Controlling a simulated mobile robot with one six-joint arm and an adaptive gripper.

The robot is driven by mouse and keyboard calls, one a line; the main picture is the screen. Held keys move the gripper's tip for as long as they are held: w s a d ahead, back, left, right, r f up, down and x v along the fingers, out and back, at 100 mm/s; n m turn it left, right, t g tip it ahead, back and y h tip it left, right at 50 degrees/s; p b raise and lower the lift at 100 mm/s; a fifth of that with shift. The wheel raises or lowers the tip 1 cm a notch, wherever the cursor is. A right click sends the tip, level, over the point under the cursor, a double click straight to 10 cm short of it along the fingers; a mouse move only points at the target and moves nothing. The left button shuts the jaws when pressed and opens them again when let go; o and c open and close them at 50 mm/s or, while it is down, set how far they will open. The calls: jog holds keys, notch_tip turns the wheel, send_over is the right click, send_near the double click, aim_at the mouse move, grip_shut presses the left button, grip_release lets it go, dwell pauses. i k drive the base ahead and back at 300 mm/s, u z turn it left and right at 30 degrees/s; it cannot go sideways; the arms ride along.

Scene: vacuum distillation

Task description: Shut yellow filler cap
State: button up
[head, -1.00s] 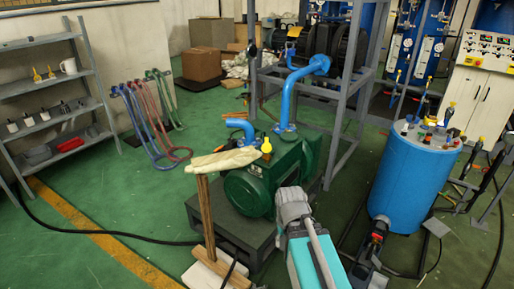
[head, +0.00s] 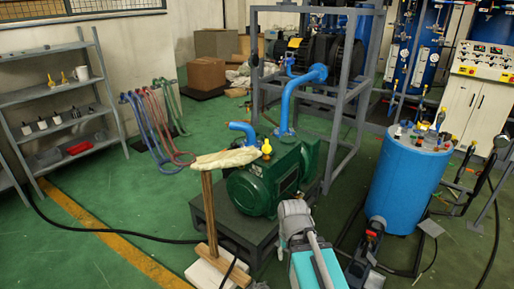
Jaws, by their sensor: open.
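The yellow filler cap (head: 266,147) stands up on top of the green pump (head: 256,187), in the middle of the head view. It is small, and I cannot tell whether it is shut. My grey and teal arm (head: 300,236) is folded in front of the pump at the bottom of the view. The dark part to its right appears to be my gripper (head: 373,228). It is low, well to the right of the cap and apart from it. It looks open, but its fingers are hard to make out.
A cream cloth (head: 226,159) on a wooden post (head: 209,215) stands close left of the pump. A blue drum (head: 406,180) stands on the right. Green floor is open on the left.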

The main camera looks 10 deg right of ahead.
aim_at(267, 149)
jog(key=z, duration=0.15)
jog(key=i, duration=0.9)
jog(key=u, duration=0.1)
jog(key=k, duration=0.65)
jog(key=u, duration=0.35)
jog(key=i, duration=1)
jog(key=u, duration=0.25)
